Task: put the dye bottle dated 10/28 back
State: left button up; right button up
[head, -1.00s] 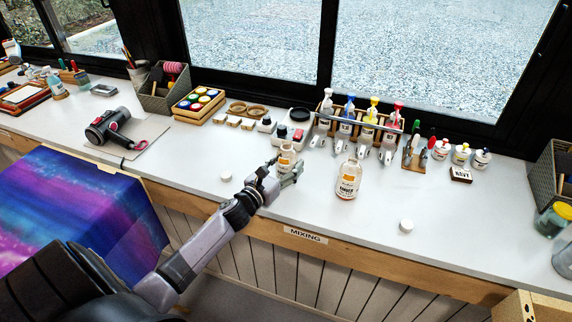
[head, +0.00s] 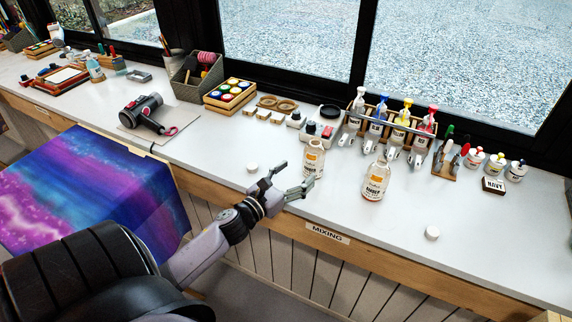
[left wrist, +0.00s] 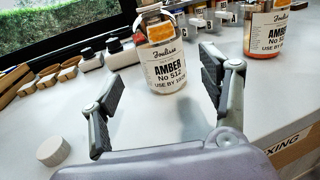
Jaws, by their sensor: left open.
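Two clear bottles with white and orange labels stand upright on the white counter. The nearer-to-gripper bottle (head: 313,160) also shows in the left wrist view (left wrist: 164,66), its label reading "AMBER No 512" and a use-by line whose date I cannot read in full. The other amber bottle (head: 376,181) stands to its right and shows at upper right in the left wrist view (left wrist: 264,36); its date is cut off. My left gripper (head: 297,174) is open and empty, just in front of the first bottle, apart from it. My right gripper is not in view.
A wooden rack (head: 392,130) with several coloured-top bottles stands behind. White caps lie on the counter, one left of my gripper (head: 252,168), one at right (head: 432,233). Small jars and a NAVY block (head: 494,185) stand further right. The counter's front right is mostly clear.

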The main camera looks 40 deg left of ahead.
pick_arm(q)
jog(key=shift+s, duration=1.9)
